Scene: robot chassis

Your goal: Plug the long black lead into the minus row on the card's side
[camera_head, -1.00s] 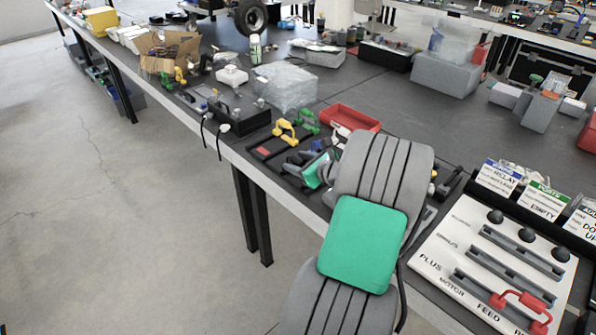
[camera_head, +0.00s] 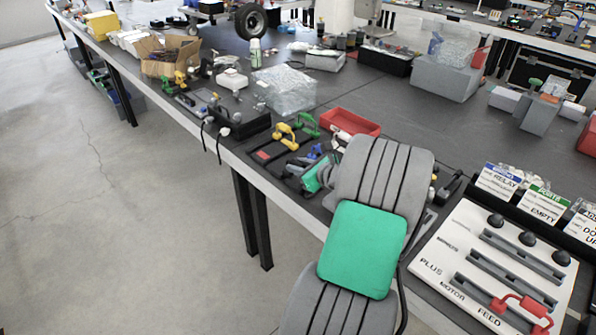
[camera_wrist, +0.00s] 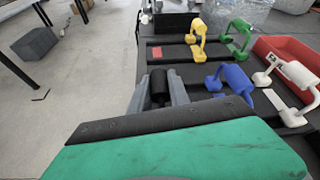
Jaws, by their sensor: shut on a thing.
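My gripper (camera_wrist: 165,92) is shut on a black lead (camera_wrist: 158,86); only its black upper part shows between the grey fingers. In the head view my gripper (camera_head: 303,168) is small, over the rack of leads at the table's front edge, and the held lead is hard to make out there. A red lead (camera_head: 522,305) sits at the right end of the plus rail.
Blue (camera_wrist: 236,82), yellow (camera_wrist: 197,38), green (camera_wrist: 238,36) and white (camera_wrist: 292,82) leads stand close to my gripper on the dark rack. A red tray (camera_head: 350,121) is behind. Label cards, RELAY (camera_head: 498,179) and EMPTY (camera_head: 543,204), stand behind the panel, near three black knobs.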

